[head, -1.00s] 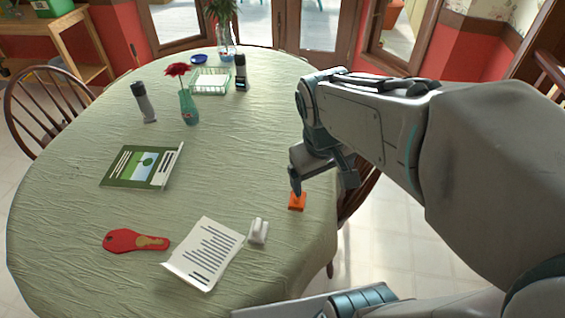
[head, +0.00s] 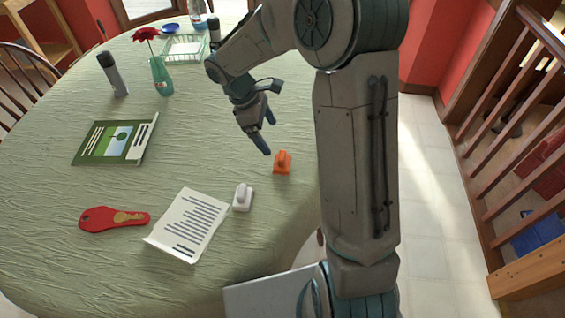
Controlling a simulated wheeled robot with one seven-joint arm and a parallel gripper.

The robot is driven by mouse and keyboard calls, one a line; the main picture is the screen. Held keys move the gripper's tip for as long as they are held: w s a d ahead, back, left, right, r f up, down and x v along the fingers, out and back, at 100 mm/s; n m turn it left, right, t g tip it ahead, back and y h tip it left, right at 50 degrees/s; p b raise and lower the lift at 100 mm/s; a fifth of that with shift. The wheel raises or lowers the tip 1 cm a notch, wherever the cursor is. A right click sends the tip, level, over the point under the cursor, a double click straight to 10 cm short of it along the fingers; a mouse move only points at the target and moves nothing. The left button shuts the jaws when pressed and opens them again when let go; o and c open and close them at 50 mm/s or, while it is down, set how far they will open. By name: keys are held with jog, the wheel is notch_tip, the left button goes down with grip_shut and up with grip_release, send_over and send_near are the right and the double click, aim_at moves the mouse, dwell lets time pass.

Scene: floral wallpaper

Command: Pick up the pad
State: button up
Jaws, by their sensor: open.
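A white pad-like item (head: 188,225) with dark printed lines lies on the green-covered table near its front edge, one end slightly curled. A small orange block with an upright grip (head: 282,163) stands near the table's right edge, and a similar white one (head: 242,198) stands beside the printed item. I cannot tell for certain which of these is the pad. My gripper (head: 267,136) is open and empty, fingers pointing down, just left of and above the orange block, apart from it.
A red paddle-shaped item (head: 114,219) and a green picture book (head: 115,139) lie to the left. A grey cylinder (head: 113,74), a vase with a red flower (head: 161,76) and a wire basket (head: 185,47) stand farther back. A wooden railing (head: 500,150) is at the right.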

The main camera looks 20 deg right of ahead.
aim_at(282, 155)
jog(key=x, duration=1.2)
jog(key=shift+d+f, duration=0.15)
jog(key=shift+f, duration=0.1)
jog(key=c, duration=1.1)
